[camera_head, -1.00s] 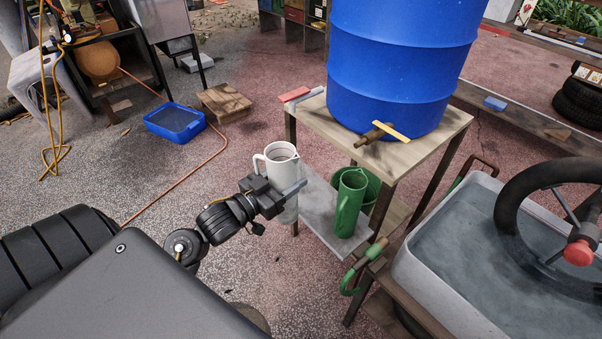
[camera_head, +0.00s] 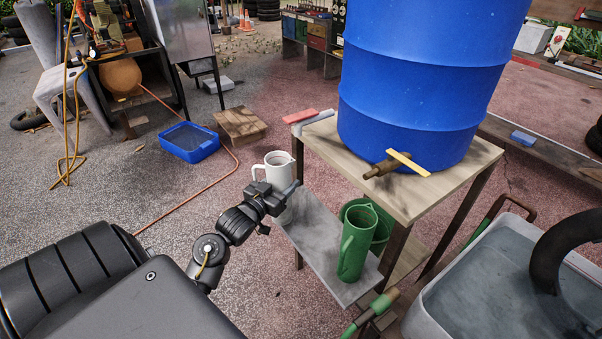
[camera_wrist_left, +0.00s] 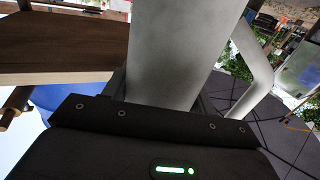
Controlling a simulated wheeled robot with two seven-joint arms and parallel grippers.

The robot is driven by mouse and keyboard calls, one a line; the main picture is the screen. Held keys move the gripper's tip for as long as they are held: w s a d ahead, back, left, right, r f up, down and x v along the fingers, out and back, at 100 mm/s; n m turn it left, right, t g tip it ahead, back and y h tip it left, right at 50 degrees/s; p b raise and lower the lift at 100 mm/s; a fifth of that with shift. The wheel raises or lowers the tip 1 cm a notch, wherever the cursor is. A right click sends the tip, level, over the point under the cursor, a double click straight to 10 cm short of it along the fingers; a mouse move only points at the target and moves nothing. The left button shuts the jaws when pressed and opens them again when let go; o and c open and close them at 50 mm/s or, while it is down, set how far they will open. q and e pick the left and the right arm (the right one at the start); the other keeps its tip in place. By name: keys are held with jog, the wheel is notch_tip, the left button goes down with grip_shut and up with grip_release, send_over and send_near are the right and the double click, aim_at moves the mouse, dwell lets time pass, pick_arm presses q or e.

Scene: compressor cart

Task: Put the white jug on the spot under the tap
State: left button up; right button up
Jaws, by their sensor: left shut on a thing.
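The white jug (camera_head: 278,163) is upright at the left end of the grey lower shelf (camera_head: 318,246), partly hidden by my left gripper (camera_head: 284,197). My left gripper is shut on the jug. In the left wrist view the jug's white body (camera_wrist_left: 183,50) fills the middle between the jaws, with its handle (camera_wrist_left: 257,65) to the right. The brass tap (camera_head: 385,168) with a yellow lever sticks out of the blue barrel (camera_head: 420,80). A green jug (camera_head: 354,250) stands on the lower shelf below the tap. My right gripper is not in view.
A green bucket (camera_head: 384,225) stands behind the green jug. The wooden table top (camera_head: 440,190) overhangs the shelf. A grey water tub (camera_head: 470,290) is at the right. A blue tray (camera_head: 190,142) and wooden crate (camera_head: 240,124) lie on the floor at left.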

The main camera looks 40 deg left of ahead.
pick_arm(q)
jog(key=w, duration=0.5)
jog(key=shift+w+a, duration=0.25)
jog(key=shift+w, duration=0.1)
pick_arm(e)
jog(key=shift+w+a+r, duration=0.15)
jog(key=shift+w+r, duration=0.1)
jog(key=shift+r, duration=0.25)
pick_arm(q)
jog(key=w, duration=0.1)
jog(key=w+f, duration=0.1)
jog(key=w, duration=0.1)
jog(key=shift+w+a+f+b, duration=0.15)
jog(key=shift+w+f+b, duration=0.15)
jog(key=shift+w+b, duration=0.1)
jog(key=o, duration=1.6)
jog(key=shift+s, duration=0.1)
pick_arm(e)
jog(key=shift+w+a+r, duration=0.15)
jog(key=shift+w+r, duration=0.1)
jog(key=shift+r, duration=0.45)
